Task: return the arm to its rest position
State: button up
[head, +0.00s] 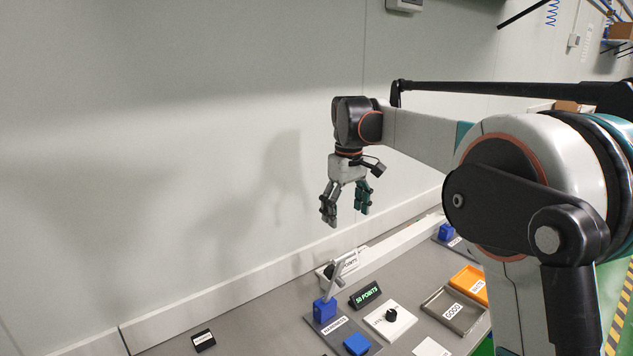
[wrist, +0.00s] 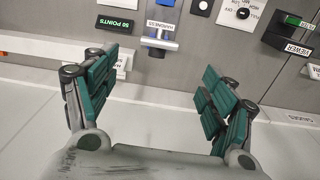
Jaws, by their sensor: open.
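My gripper (head: 345,205) hangs at the end of my outstretched arm in the head view, fingers pointing down, above the back of the bench and near the wall. In the wrist view my gripper (wrist: 158,105) shows two green-padded fingers spread wide apart with nothing between them. The gripper is open and empty, clear of the bench below it. My arm reaches in from the right of the head view.
Below are a blue stand with a lever (head: 325,308), a "50 POINTS" display (head: 366,295), a white dial plate (head: 402,318), a grey tray (head: 436,297) and an orange tray (head: 484,272). The wall (head: 150,150) stands close behind. The air around the gripper is clear.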

jog(key=s+d+f+m+t+b, duration=0.1)
jog(key=s+d+m+t+b, duration=0.15)
jog(key=s, duration=0.65)
jog(key=s+d+f+m+t+b, duration=0.15)
jog(key=s+d, duration=0.25)
jog(key=s, duration=0.5)
jog(key=s+d+f+m+t+b, duration=0.1)
jog(key=s+d+f+b, duration=0.1)
jog(key=s+f, duration=0.5)
jog(key=s+d+f+m+t+b, duration=0.1)
jog(key=s+f+b, duration=0.2)
jog(key=s+f, duration=0.4)
jog(key=s, duration=0.4)
jog(key=shift+s+d+f+m+t, duration=0.15)
jog(key=shift+s+d+m+t, duration=0.15)
jog(key=shift+d+t, duration=0.1)
